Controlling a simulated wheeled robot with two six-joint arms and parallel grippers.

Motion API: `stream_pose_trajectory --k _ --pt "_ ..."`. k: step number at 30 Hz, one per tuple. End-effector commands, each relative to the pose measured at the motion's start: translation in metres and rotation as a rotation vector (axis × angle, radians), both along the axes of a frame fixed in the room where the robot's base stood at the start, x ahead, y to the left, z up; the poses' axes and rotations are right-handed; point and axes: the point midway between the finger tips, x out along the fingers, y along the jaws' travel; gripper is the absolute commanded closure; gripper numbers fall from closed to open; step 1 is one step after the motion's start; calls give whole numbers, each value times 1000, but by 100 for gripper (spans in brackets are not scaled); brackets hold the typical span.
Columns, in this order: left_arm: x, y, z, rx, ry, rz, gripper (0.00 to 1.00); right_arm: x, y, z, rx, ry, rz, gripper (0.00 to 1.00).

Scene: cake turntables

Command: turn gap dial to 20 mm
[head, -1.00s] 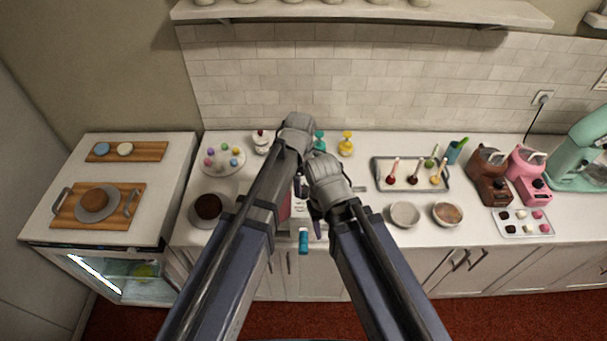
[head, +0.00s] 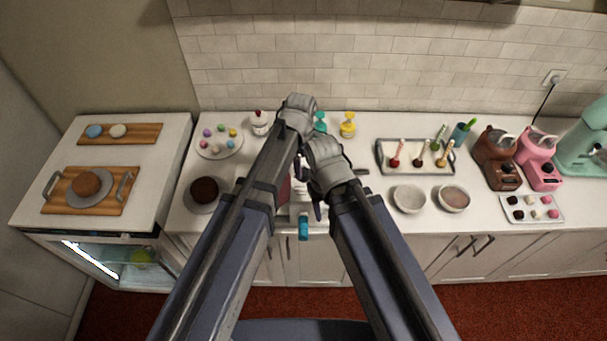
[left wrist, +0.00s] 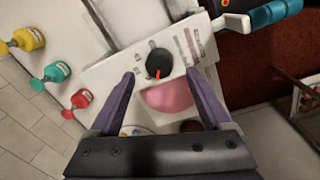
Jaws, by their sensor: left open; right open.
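The gap dial (left wrist: 159,63) is a round black knob with an orange pointer mark on a white machine panel (left wrist: 118,68), in the left wrist view. Markings beside it are too small to read. My left gripper (left wrist: 160,75) is open, its two purple fingers on either side of the dial in the picture; I cannot tell whether they touch it. In the head view my arms largely hide the machine, and the dial is not visible. My right gripper (head: 317,205) is open, lower and close beside the left, near the machine's front.
A pink mass (left wrist: 168,96) lies at the machine below the dial. A teal handle (left wrist: 275,13) sticks out of its front. Red, teal and yellow (head: 348,125) bottles stand behind. A chocolate cake (head: 204,189) is left, bowls (head: 409,199) right.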

Motion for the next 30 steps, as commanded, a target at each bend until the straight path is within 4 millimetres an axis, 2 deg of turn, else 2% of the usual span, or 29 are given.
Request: stream_pose_trajectory --k 1,6,18,30 --pt "1 0 -14 0 0 0 18 0 0 -14 0 -1 -1 50" --pt "2 -1 -32 0 0 0 18 0 0 -32 0 -1 -3 50" --pt "3 -1 -37 0 0 0 18 0 0 -37 1 -2 -4 50" --pt "3 -1 -37 0 0 0 62 0 0 -37 1 -2 -4 50"
